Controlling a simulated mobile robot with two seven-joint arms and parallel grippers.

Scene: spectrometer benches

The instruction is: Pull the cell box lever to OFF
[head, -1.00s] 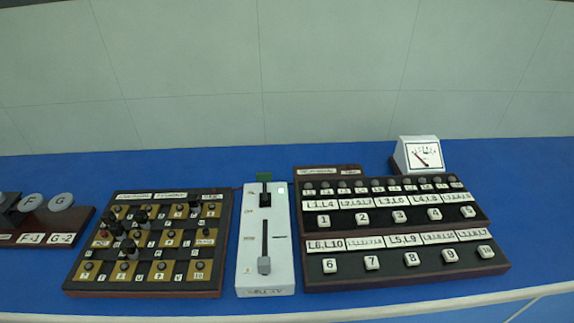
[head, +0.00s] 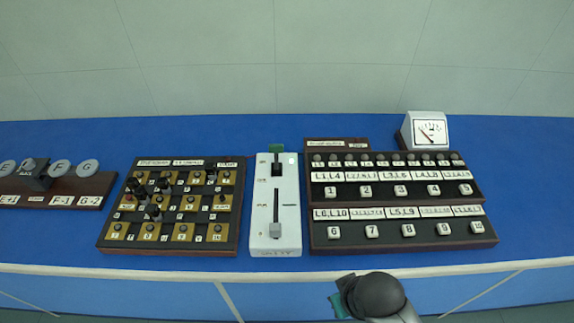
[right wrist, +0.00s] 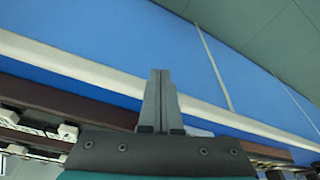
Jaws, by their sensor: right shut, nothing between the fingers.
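A white box (head: 287,212) stands in the middle of the blue bench, upright between two dark boards. The box's lettering is too small to read. My right gripper (right wrist: 160,72) is shut and empty in the right wrist view, its fingertips together. In the head view my right arm shows at the bottom, in front of the bench edge and apart from the box. My left gripper is out of view.
A dark checkered board (head: 165,245) with several knobs and plugs lies left of the box. A wide board of numbered buttons (head: 400,203) lies right. A white dial meter (head: 428,130) stands behind it. The bench's pale front edge (head: 200,272) runs across below. Round discs (head: 60,167) are far left.

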